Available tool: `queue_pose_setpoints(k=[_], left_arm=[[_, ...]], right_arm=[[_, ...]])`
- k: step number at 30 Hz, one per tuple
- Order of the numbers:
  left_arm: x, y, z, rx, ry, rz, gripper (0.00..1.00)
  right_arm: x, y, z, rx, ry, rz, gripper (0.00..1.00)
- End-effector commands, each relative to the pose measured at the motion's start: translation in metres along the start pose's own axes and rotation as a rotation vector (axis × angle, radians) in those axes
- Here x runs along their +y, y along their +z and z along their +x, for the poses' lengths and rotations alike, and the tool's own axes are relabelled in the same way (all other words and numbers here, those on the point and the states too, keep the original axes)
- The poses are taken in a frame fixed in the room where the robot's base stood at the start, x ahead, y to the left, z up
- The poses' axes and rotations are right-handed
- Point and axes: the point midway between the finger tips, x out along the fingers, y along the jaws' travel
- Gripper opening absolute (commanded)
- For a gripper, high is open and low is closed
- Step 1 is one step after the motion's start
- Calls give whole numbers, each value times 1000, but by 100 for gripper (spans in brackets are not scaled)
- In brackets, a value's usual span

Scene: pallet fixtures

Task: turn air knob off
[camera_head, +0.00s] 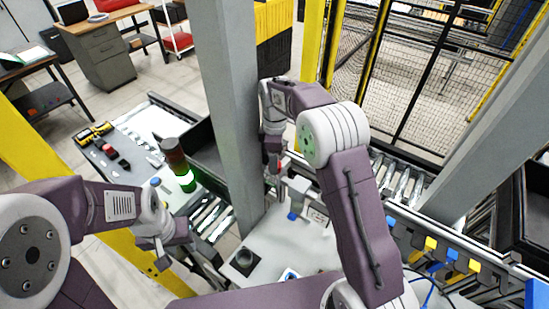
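I cannot pick out the air knob for certain. A small red part (283,163) shows beside the grey post, close to the end of my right arm. A blue round part (292,216) sits lower, on the pale fixture plate (270,245). My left gripper (162,260) points down at the left, in front of the conveyor, with nothing visible in it. Whether its fingers are apart is not clear. My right arm reaches up and over, with its wrist beside the post. My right gripper (277,172) is small and partly hidden there, near the red part.
A thick grey post (225,90) stands in the middle, close to my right wrist. A signal light (180,165) glows green on the left. Roller conveyors (400,180) run behind the plate. Yellow and blue blocks (430,243) line the right rail. A mesh fence (440,70) stands behind.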

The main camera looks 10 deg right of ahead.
Motion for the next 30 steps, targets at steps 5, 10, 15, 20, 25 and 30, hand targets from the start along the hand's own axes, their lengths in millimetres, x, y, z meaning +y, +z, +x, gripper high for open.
queue_pose_setpoints(k=[5,10,15,20,25,30], left_arm=[[0,-1,-7,0,0,0,36],[0,-1,-6,0,0,0,36],[0,0,-6,0,0,0,36],[0,-1,-6,0,0,0,36],[0,-1,-6,0,0,0,36],[0,-1,-7,0,0,0,36]], right_arm=[[0,0,14,0,0,0,59],[0,0,16,0,1,0,59],[0,0,16,0,1,0,28],[0,0,16,0,0,0,0],[0,0,16,-1,-1,0,0],[-1,1,16,-2,-2,12,0]])
